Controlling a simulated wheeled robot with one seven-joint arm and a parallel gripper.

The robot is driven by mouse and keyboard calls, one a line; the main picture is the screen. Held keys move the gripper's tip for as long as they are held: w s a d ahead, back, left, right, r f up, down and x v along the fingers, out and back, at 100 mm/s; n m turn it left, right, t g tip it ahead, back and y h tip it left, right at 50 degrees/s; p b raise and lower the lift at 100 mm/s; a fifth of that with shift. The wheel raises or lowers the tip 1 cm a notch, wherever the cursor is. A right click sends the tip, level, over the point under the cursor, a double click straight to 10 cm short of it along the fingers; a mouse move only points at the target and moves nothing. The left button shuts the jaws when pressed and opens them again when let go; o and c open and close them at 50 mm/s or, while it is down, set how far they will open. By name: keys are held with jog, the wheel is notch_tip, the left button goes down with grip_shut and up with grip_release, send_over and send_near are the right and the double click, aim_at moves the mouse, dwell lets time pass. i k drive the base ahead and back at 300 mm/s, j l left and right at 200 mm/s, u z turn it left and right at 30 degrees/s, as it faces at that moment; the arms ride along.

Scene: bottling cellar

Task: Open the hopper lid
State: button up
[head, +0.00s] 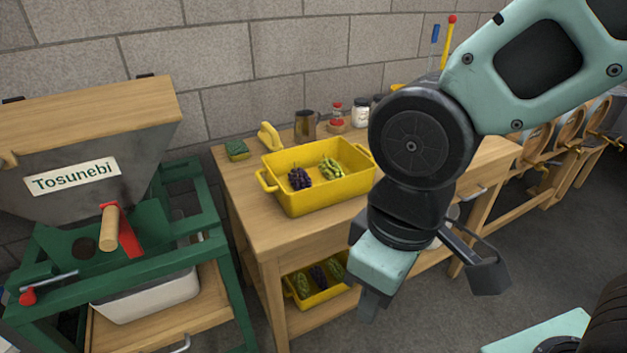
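The hopper (85,185) stands at the left, a grey metal bin with a "Tosunebi" label on a green frame. Its wooden lid (95,115) lies flat across the top and looks closed, with dark hinge parts showing at the back edge. A notch or small grip shows at the lid's front left, partly cut off by the picture edge. My gripper (369,306) hangs pointing down in front of the table's right part, well to the right of the hopper and apart from it.
A wooden table (245,210) stands between hopper and gripper, carrying a yellow crate (300,200) with grapes. A red crank with a wooden handle (110,228) sticks out below the hopper label. A white tub (150,297) sits beneath. Barrels (570,125) stand at the right.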

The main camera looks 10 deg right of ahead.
aim_at(33, 125)
jog(key=u, duration=1.35)
